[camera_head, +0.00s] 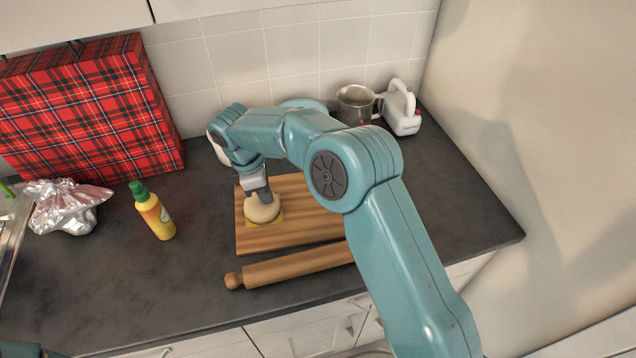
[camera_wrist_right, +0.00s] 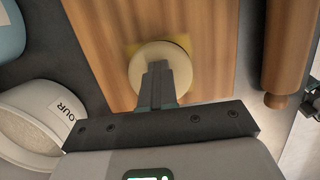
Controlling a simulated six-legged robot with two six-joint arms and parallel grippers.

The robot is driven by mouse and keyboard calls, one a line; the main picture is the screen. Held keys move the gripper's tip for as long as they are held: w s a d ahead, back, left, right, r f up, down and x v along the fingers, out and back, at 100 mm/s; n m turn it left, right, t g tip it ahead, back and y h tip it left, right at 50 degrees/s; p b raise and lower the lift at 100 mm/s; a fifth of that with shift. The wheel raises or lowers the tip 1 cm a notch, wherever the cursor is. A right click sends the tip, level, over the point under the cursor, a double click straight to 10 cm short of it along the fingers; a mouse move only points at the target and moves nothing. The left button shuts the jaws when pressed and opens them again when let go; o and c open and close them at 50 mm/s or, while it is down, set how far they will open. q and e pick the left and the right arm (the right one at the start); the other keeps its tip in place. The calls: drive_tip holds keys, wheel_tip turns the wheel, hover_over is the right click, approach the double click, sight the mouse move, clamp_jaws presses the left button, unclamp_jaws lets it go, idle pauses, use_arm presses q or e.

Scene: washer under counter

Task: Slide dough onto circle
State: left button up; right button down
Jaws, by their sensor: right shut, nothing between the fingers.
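The pale round dough (camera_head: 262,212) lies on the wooden board (camera_head: 310,190), toward its left part. It also shows in the wrist view (camera_wrist_right: 182,70), flat and disc-like. A yellow patch (camera_head: 279,221) shows partly from under the dough; the dough covers most of it, so I cannot tell its full shape. My right gripper (camera_head: 266,197) points down at the dough with its fingers together and nothing between them. In the wrist view the fingertips (camera_wrist_right: 158,68) overlap the dough's middle; I cannot tell whether they touch it. My left gripper does not show.
A rolling pin (camera_head: 292,267) lies along the board's front edge. A yellow bottle (camera_head: 153,212), a foil-covered item (camera_head: 66,205) and a plaid box (camera_head: 90,110) are left. A metal mug (camera_head: 355,104) and white jug (camera_head: 403,108) stand behind. A flour container (camera_wrist_right: 58,108) is near my gripper.

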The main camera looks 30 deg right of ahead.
drive_tip(key=shift+r+p, duration=0.25)
drive_tip(key=shift+p, duration=0.05)
drive_tip(key=shift+w, duration=0.15)
wheel_tip(320, 180, up, 8)
drive_tip(key=a+b, duration=0.1)
wheel_tip(320, 180, up, 7)
drive_tip(key=p, duration=0.2)
hover_over(262, 208)
drive_tip(key=a, duration=0.1)
drive_tip(key=shift+w+r, duration=0.25)
drive_tip(key=shift+w, duration=0.1)
drive_tip(key=shift+a, duration=0.1)
